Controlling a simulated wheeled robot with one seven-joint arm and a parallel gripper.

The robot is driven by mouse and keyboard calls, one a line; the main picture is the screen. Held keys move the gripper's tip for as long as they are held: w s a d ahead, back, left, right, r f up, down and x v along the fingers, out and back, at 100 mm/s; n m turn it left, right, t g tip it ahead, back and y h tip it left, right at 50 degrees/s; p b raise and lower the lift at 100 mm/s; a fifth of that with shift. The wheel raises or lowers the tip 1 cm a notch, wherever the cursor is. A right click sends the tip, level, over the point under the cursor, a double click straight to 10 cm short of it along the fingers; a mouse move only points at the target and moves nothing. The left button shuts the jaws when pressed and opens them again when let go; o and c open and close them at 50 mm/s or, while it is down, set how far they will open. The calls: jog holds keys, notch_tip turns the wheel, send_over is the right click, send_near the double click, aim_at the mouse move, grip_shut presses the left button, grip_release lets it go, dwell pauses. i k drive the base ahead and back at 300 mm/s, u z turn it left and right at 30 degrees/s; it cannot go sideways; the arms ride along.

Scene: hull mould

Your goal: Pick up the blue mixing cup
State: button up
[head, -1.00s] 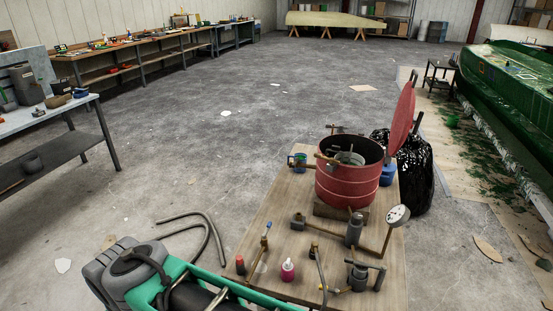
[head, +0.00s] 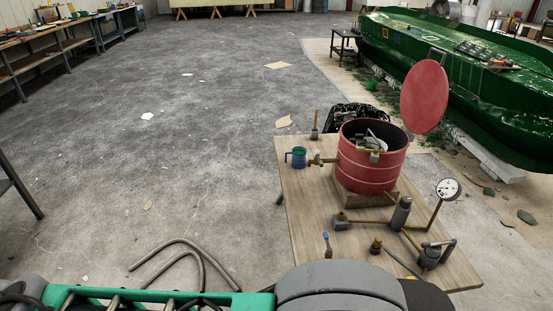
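A small blue cup (head: 298,157) with a handle and a greenish inside stands upright on the wooden table (head: 310,215), near its far left edge. It is left of the red drum (head: 365,172), close to the brass fitting on the drum's side, and I cannot tell if they touch. My gripper is not in view. Only green and grey parts of my arm show along the bottom edge, well short of the cup.
The red lid (head: 424,96) stands raised behind the drum. A pressure gauge (head: 447,189) and several valves and tools crowd the table's right and near side. A bent grey hose (head: 190,258) lies on the floor at left. The green hull (head: 460,80) is at right; the left floor is mostly open.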

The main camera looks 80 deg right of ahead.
aim_at(295, 158)
jog(key=z, duration=2.1)
jog(key=i, duration=2.2)
jog(key=z, duration=0.05)
